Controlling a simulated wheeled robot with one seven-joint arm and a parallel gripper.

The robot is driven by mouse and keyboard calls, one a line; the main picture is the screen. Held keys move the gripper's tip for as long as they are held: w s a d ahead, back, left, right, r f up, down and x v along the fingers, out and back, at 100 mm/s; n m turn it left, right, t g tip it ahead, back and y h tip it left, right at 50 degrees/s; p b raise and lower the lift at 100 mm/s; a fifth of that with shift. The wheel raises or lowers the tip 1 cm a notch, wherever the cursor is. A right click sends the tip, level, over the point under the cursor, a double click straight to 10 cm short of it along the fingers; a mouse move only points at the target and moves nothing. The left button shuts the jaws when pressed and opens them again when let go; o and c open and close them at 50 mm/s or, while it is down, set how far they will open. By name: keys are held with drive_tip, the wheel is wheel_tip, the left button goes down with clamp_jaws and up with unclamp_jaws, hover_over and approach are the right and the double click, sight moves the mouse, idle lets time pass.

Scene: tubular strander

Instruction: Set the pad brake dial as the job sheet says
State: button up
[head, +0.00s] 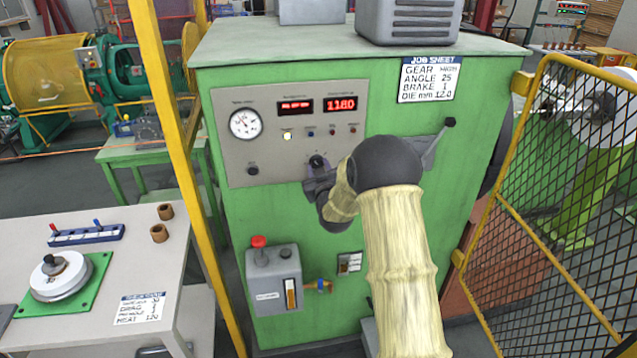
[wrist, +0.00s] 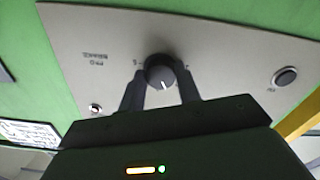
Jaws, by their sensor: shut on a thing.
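The pad brake dial (head: 317,160) is a small dark knob low on the grey control panel. In the wrist view the dial (wrist: 160,72) shows a white pointer line towards the bottom of the picture, and the panel lettering is upside down. My gripper (wrist: 160,88) has one finger on each side of the dial and is shut on it. In the head view my gripper (head: 318,174) reaches the panel from below. The job sheet (head: 428,79) on the green cabinet reads angle 25, brake 1, die mm 12.0; its gear entry is unclear. Most scale marks are hidden or too small.
The panel also has a gauge (head: 244,123), a red display reading 1180 (head: 340,104) and a black button (head: 252,169). A grey box with a red button (head: 259,242) sits below. A yellow post (head: 165,110) and a mesh guard (head: 560,190) flank the cabinet.

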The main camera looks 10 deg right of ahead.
drive_tip(key=n+b, duration=0.5)
drive_tip(key=b, duration=0.2)
drive_tip(key=n+b, duration=0.6)
drive_tip(key=b, duration=0.1)
drive_tip(key=shift+f+n+b, duration=0.2)
drive_tip(key=shift+n+b, duration=0.1)
drive_tip(key=shift+b, duration=0.05)
drive_tip(key=shift+r+n+b, duration=0.15)
drive_tip(key=shift+n+b, duration=0.9)
drive_tip(key=shift+n, duration=0.15)
drive_tip(key=o, duration=1)
drive_tip(key=shift+r, duration=0.1)
